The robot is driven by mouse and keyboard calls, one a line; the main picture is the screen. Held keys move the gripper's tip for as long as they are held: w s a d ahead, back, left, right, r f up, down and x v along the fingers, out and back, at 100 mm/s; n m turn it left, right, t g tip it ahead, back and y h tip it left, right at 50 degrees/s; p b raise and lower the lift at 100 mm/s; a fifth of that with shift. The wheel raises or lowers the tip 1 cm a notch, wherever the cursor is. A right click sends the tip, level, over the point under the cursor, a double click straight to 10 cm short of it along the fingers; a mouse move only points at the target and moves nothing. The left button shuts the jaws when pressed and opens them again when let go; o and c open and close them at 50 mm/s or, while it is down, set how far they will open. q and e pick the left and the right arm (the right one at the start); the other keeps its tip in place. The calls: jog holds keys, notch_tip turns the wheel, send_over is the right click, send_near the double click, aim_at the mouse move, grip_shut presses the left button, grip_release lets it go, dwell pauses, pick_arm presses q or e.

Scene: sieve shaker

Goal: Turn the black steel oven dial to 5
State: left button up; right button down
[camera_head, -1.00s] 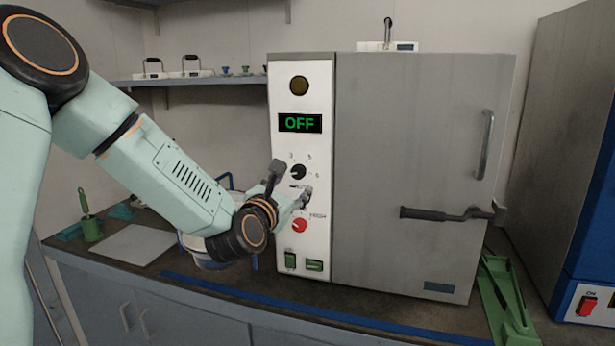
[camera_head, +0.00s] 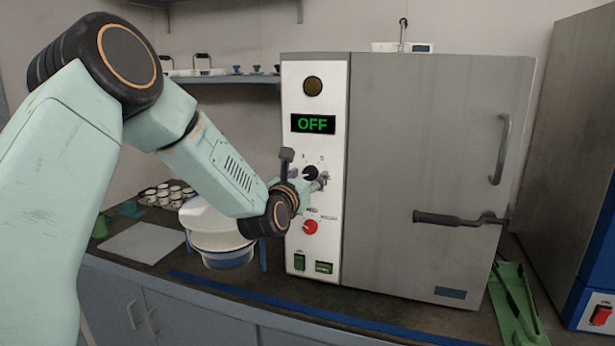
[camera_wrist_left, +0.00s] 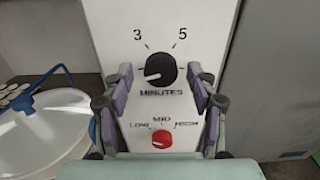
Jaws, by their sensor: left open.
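The black dial (camera_head: 310,172) is on the white front panel of the oven (camera_head: 440,150), above the red knob (camera_head: 310,227). In the left wrist view the black dial (camera_wrist_left: 160,70) sits above the word MINUTES, with 3 at its upper left and 5 at its upper right. Its pale mark points left and slightly down, not at the 5. My left gripper (camera_head: 304,167) is open, its fingers on either side of the dial. In the wrist view the left gripper (camera_wrist_left: 160,74) has a gap on both sides of the dial. My right gripper is not in view.
The green display (camera_head: 313,124) reads OFF. A white tub with a lid (camera_head: 222,245) stands left of the oven, below my arm. A blue machine (camera_head: 590,270) stands at the right.

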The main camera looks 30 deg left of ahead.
pick_arm(q)
jog(key=shift+w+d+r, duration=0.15)
jog(key=shift+w, duration=0.2)
jog(key=shift+s+a, duration=0.15)
jog(key=shift+a, duration=0.15)
jog(key=shift+d, duration=0.2)
jog(key=c, duration=0.4)
jog(key=shift+c, duration=1)
jog(key=shift+a, duration=0.15)
jog(key=shift+c, duration=2.7)
